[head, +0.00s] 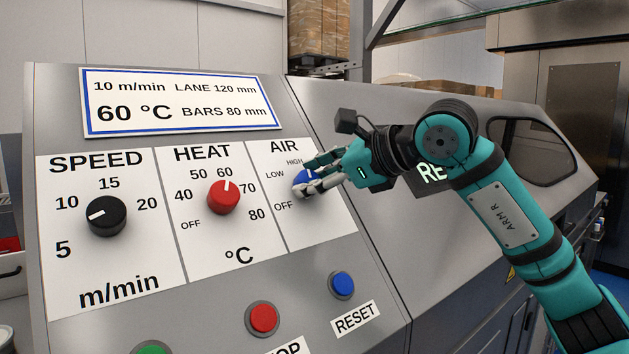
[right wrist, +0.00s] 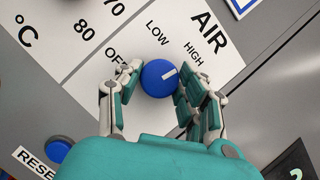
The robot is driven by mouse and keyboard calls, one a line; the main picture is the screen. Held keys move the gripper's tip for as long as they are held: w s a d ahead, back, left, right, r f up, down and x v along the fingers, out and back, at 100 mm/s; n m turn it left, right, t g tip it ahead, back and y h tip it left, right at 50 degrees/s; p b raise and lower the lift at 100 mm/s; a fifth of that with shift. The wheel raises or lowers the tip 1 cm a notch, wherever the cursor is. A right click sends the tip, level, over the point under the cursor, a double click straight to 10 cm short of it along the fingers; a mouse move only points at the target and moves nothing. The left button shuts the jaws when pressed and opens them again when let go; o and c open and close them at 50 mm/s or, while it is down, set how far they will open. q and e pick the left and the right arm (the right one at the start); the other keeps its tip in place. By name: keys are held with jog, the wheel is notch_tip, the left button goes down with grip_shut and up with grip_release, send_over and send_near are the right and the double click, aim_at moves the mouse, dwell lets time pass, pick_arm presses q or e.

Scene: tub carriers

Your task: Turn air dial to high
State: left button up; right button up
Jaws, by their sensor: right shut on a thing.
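The blue air dial (head: 303,177) is on the right part of the white label panel, under the word AIR. Its labels run OFF, LOW, HIGH. In the right wrist view the round blue dial (right wrist: 157,80) has a white mark that points towards the HIGH side, well away from OFF and LOW. My right gripper (head: 311,178) is shut on the dial, one finger on each side; in the right wrist view the fingers (right wrist: 160,84) flank it. The fingers cover part of the dial in the head view. My left gripper is not in view.
To the left are the red heat dial (head: 223,197) and the black speed dial (head: 106,216). Below are a red stop button (head: 262,318), a blue reset button (head: 342,284) and a green button (head: 152,350). A display (head: 181,103) sits above.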

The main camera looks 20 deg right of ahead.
jog(key=o, duration=1.1)
jog(key=shift+o, duration=0.2)
jog(key=v, duration=1.2)
